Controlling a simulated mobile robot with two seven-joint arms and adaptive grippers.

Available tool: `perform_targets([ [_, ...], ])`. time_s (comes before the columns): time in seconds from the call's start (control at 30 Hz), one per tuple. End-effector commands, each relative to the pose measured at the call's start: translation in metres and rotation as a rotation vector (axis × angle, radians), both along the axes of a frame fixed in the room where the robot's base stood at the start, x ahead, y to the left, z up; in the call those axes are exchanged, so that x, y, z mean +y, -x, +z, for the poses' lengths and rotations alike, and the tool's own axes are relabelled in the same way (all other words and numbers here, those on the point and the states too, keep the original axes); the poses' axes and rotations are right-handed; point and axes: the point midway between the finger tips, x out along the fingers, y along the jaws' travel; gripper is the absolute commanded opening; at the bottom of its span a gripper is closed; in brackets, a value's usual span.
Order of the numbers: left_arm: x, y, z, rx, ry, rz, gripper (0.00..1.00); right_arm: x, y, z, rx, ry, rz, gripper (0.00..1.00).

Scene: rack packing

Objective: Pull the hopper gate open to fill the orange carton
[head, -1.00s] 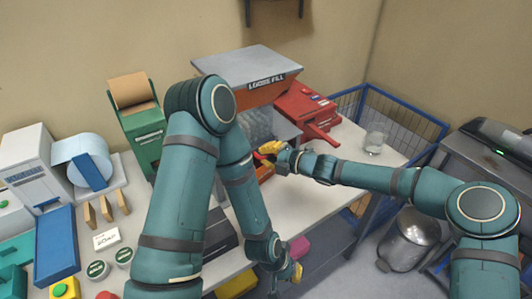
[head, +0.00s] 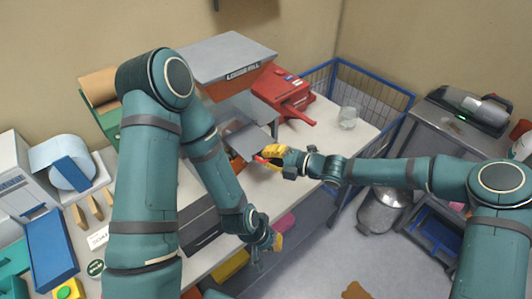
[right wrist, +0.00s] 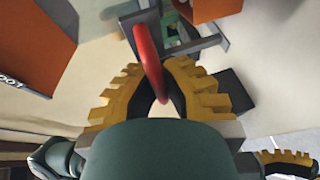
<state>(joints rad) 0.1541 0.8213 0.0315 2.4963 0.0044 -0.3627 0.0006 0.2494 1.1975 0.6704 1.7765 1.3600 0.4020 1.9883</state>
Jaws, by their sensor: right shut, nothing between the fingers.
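The loose-fill hopper (head: 240,78), grey-topped with an orange front, stands at the back of the table. A grey gate plate (head: 248,141) sticks out below it towards my right gripper (head: 268,158). The gate's red handle (right wrist: 148,45) shows as a loop at the yellow fingers in the right wrist view. The right gripper is shut with nothing pinched; I cannot tell whether the fingers hook the loop. A small orange part, seemingly the carton (head: 237,164), shows below the plate, mostly hidden. My left gripper (head: 276,243) hangs low by the table's front edge; its jaws are unclear.
A blue wire cage (head: 372,95) stands past the table's right end. My left arm crosses in front of the table and hides part of it.

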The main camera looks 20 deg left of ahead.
Motion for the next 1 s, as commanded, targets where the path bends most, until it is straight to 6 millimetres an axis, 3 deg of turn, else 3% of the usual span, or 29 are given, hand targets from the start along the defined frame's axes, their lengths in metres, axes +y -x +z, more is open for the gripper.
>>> perform_targets([
  [0.03,0.000,0.000,0.000,0.000,0.000,0.000,0.00,-0.001,0.000,0.002,-0.002,-0.005,0.002,0.00],
  [0.13,0.000,0.000,0.000,0.000,0.000,0.000,0.00,-0.001,0.000,0.002,-0.002,-0.004,0.002,0.36],
  [0.17,0.000,0.000,0.000,0.000,0.000,0.000,0.00,-0.001,0.000,0.002,-0.002,-0.003,0.002,0.40],
  [0.57,0.000,0.000,0.000,-0.001,0.000,0.001,0.00,-0.008,0.001,0.002,-0.002,0.000,0.000,0.40],
  [1.0,0.000,0.000,0.000,-0.001,0.000,0.001,0.00,-0.087,0.011,0.018,-0.003,0.001,-0.001,0.40],
])
